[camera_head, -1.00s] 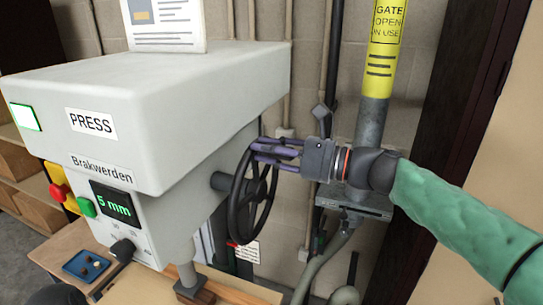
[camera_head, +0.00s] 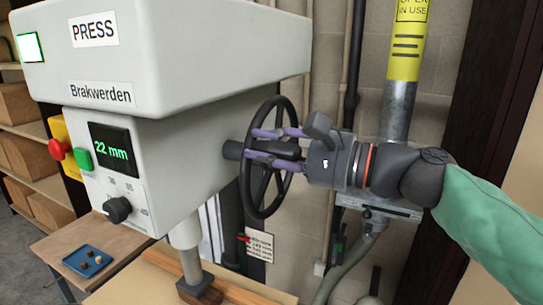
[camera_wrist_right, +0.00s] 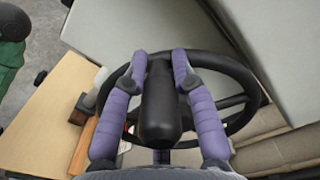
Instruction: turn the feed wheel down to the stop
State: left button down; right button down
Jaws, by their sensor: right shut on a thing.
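The feed wheel (camera_head: 247,190) is a black spoked handwheel on the right side of the grey press (camera_head: 180,50). My right gripper (camera_head: 268,144) has its purple fingers shut on the wheel's black handle (camera_wrist_right: 160,108), one finger on each side of it in the right wrist view. The wheel rim (camera_wrist_right: 243,75) passes behind the fingers there. The green display (camera_head: 110,148) reads 22 mm. Below the press head, a grey ram (camera_head: 187,245) ends in a dark foot just over wood; I cannot tell whether they touch. My left gripper is out of view.
A grey pipe with a yellow sleeve (camera_head: 408,45) stands behind my right wrist. A red stop button (camera_head: 59,149), a green button (camera_head: 83,159) and a black knob (camera_head: 117,209) are on the press front. A blue tray (camera_head: 88,261) sits on a side table.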

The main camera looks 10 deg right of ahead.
jog(key=shift+s+a+f+n+b, duration=0.1)
jog(key=shift+f+n+b, duration=0.25)
jog(key=shift+f+b, duration=0.1)
jog(key=shift+s+a+f+n+b, duration=0.1)
jog(key=shift+f+n+b, duration=0.25)
jog(key=shift+f+b, duration=0.1)
jog(key=shift+a+f, duration=0.1)
jog(key=c, duration=1)
grip_release()
jog(key=shift+s+d, duration=0.15)
jog(key=shift+d, duration=0.25)
jog(key=v, duration=1.1)
jog(key=shift+s, duration=0.1)
